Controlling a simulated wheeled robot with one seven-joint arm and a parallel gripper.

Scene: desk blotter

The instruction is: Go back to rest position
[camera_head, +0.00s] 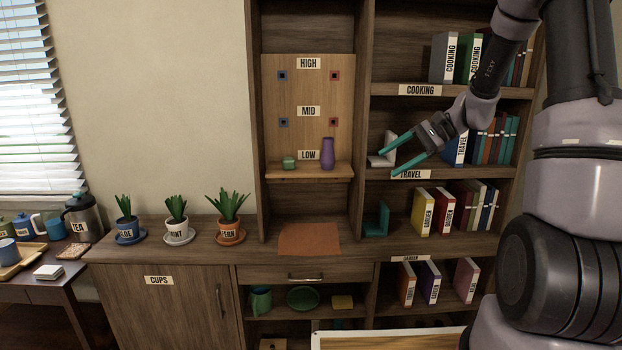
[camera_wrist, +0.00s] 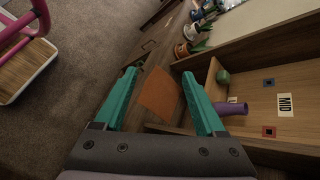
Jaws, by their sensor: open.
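My gripper (camera_head: 391,156) is open, with its two teal fingers apart and nothing between them. In the head view it hangs in front of the travel shelf at the right, its fingers pointing left. In the wrist view the open fingers (camera_wrist: 165,97) frame the brown blotter (camera_wrist: 160,94) from a distance. The blotter (camera_head: 309,239) lies flat and bare on the desk top below the peg panel. My arm reaches in from the right side of the head view and hides part of the bookcase.
A low ledge (camera_head: 309,172) holds a green pot (camera_head: 289,163) and a purple vase (camera_head: 327,154). Books and bookends fill the shelves near my gripper. Three potted plants (camera_head: 176,219) stand left of the blotter. A pink-framed chair (camera_wrist: 28,60) shows in the wrist view. Open floor lies beside it.

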